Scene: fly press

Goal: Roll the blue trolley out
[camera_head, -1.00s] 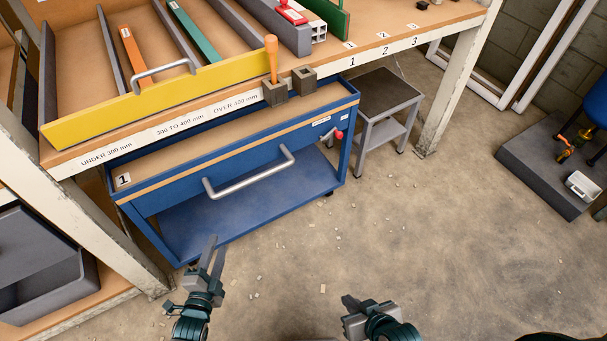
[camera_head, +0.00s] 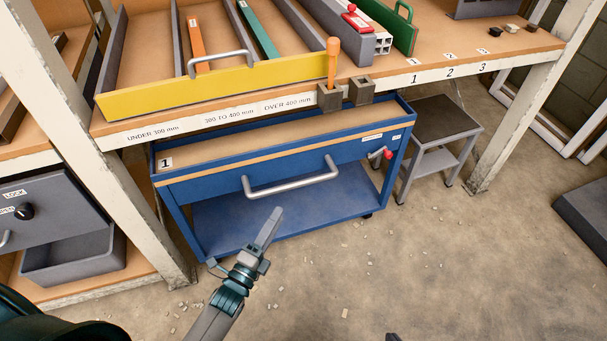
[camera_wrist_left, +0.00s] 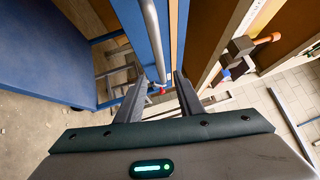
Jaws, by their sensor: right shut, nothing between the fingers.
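The blue trolley (camera_head: 270,215) stands under the front of the workbench. Its silver bar handle (camera_head: 292,190) is on the front side, and a red-knobbed lever (camera_head: 387,154) is at its right end. My left gripper (camera_head: 272,222) is in front of the trolley, below the handle and apart from it. In the left wrist view its two fingers (camera_wrist_left: 158,95) are spread and empty, with the handle bar (camera_wrist_left: 152,40) beyond the gap between them. Only a dark tip of my right gripper (camera_head: 392,337) shows at the bottom edge; it is shut and empty.
The bench edge (camera_head: 210,125) overhangs the trolley, with a yellow-fronted tray (camera_head: 225,85) on top. A small grey stool (camera_head: 435,125) stands close to the trolley's right. A bench leg (camera_head: 150,220) is at its left. The floor in front is clear except for small scraps.

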